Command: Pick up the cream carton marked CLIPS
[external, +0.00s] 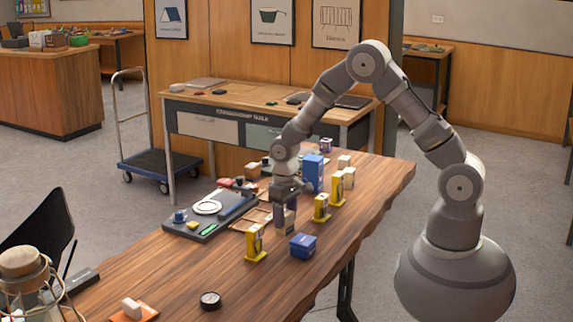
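My gripper (286,203) points down over the middle of the wooden table (190,262). A small greyish box (285,222) stands directly beneath it, partly covered by the fingers. I cannot tell whether the fingers touch it or are open or shut. Small cream cartons (344,162) stand right of my gripper, towards the table's far right, one (349,178) just behind a yellow holder.
Yellow holders (321,209) stand close by, with another (255,244) in front. A blue box (303,246) is at the front right, and a tall blue box (313,173) stands behind. A dark tray (210,215) lies left. The table's front left is mostly clear around a round dial (210,300).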

